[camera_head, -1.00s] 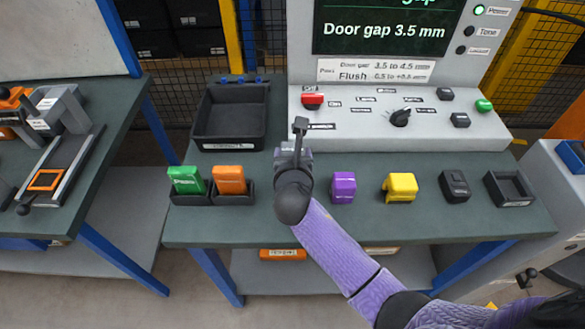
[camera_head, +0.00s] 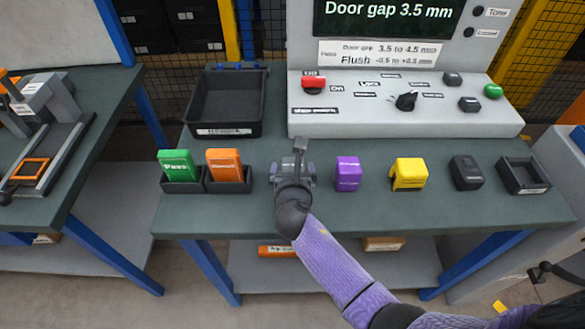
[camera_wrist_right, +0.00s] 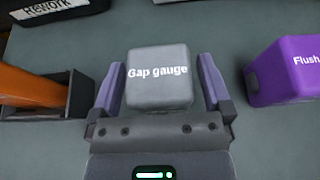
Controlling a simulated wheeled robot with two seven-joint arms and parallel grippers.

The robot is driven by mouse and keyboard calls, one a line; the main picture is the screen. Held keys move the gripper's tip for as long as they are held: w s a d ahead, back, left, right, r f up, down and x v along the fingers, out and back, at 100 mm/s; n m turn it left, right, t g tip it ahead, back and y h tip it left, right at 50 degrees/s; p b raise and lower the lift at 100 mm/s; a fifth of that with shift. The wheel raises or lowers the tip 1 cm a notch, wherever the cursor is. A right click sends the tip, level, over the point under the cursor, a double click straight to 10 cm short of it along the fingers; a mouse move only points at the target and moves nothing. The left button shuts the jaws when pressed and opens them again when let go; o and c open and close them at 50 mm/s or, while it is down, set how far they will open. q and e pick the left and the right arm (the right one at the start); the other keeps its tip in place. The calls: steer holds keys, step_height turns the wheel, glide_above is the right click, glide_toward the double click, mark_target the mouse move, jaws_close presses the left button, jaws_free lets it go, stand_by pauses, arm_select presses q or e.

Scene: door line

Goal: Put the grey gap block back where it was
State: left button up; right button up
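The grey gap block (camera_wrist_right: 160,82), lettered "Gap gauge", sits between the two fingers of my right gripper (camera_head: 294,170). In the right wrist view the fingers stand open on either side of it, with a narrow gap showing at its right. It looks to be at the bench top, left of the purple block (camera_head: 348,173); whether it touches the bench is hard to tell. In the head view my gripper mostly hides it. My left gripper is not in view.
A yellow block (camera_head: 408,174), a dark block (camera_head: 466,172) and an empty black tray (camera_head: 523,177) stand to the right. Green (camera_head: 177,165) and orange (camera_head: 224,164) tags stand in holders to the left. A control console (camera_head: 400,120) and a rework bin (camera_head: 227,104) are behind.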

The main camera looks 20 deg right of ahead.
steer(key=shift+r, duration=0.15)
steer(key=p+v, duration=0.4)
steer(key=v, duration=0.8)
steer(key=shift+p, duration=0.35)
